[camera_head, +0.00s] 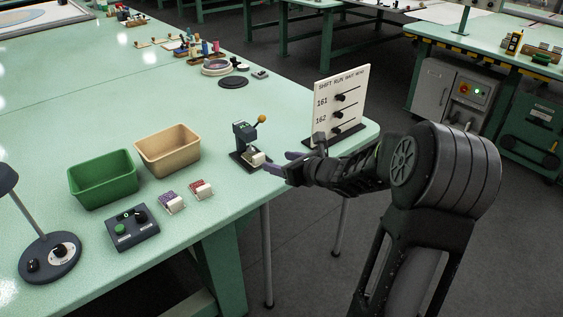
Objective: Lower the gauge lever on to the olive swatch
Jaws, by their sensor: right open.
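The gauge (241,136) is a small dark stand near the table's right edge. Its lever ends in an orange ball knob (261,118), raised up and to the right. A pale cream block (257,158) sits at the gauge's foot. I cannot make out an olive colour there, so I cannot tell whether it is the swatch. My right gripper (281,161) is open, with purplish fingers, just right of the gauge's foot and below the knob. It looks empty and apart from the lever. My left gripper is out of view.
A white board with dark knobs (351,83) stands behind my right gripper. Green (103,194) and tan (168,159) bins, purple (172,203) and red (201,190) swatches, a button box (131,236) and a lamp base (50,265) stand left. The table between gauge and bins is clear.

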